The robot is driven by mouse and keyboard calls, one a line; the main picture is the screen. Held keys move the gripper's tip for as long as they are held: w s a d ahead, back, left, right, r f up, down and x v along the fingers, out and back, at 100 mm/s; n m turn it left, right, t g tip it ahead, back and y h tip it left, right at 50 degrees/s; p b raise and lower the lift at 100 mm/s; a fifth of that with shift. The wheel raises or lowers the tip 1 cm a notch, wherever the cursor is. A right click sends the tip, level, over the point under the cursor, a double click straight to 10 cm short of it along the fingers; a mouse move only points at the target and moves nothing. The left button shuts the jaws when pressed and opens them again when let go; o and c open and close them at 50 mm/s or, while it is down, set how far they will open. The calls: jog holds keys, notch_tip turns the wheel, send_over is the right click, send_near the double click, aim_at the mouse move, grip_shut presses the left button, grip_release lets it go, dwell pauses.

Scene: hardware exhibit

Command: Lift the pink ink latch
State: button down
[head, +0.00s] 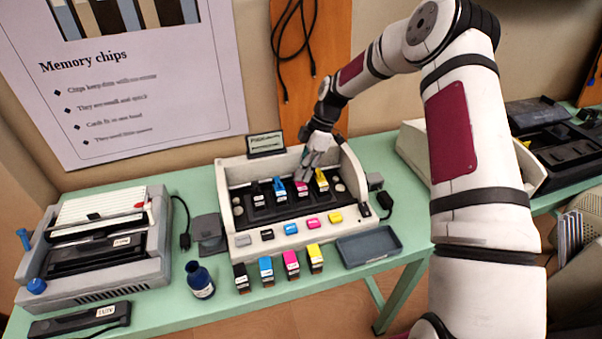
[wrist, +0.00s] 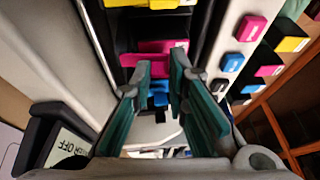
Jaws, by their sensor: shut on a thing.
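The pink ink latch (head: 301,188) stands between the blue latch (head: 279,189) and the yellow latch (head: 321,182) inside the open printer (head: 226,205). My gripper (head: 309,172) reaches down into the printer from behind. In the wrist view, my gripper's teal-padded fingers (wrist: 160,66) are shut on the pink latch (wrist: 157,46), whose top shows at and beyond the fingertips. The blue latch (wrist: 158,90) shows below it between the fingers, and the yellow one (wrist: 163,4) lies beyond. The fingers hide part of the pink latch.
A black latch (head: 258,192) is at the row's left end. Coloured buttons (head: 291,229) line the printer's front. Loose cartridges (head: 291,264), a blue bottle (head: 200,280) and a grey tray (head: 368,247) are in front. A small display (head: 266,143) stands at the printer's back edge.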

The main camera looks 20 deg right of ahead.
jog(key=w+g+b, duration=0.1)
jog(key=g+b, duration=0.1)
jog(key=b, duration=0.2)
jog(key=m+g+b, duration=0.1)
jog(key=b, duration=0.4)
jog(key=w+r+g+b, duration=0.1)
jog(key=g+b, duration=0.1)
jog(key=b, duration=0.2)
jog(key=shift+w+g, duration=0.3)
jog(key=shift+g+b, duration=0.3)
jog(key=shift+b, duration=0.15)
jog(key=shift+r, duration=0.1)
jog(key=c, duration=1.6)
grip_release()
jog(key=shift+o, duration=0.2)
notch_tip(320, 180, up, 10)
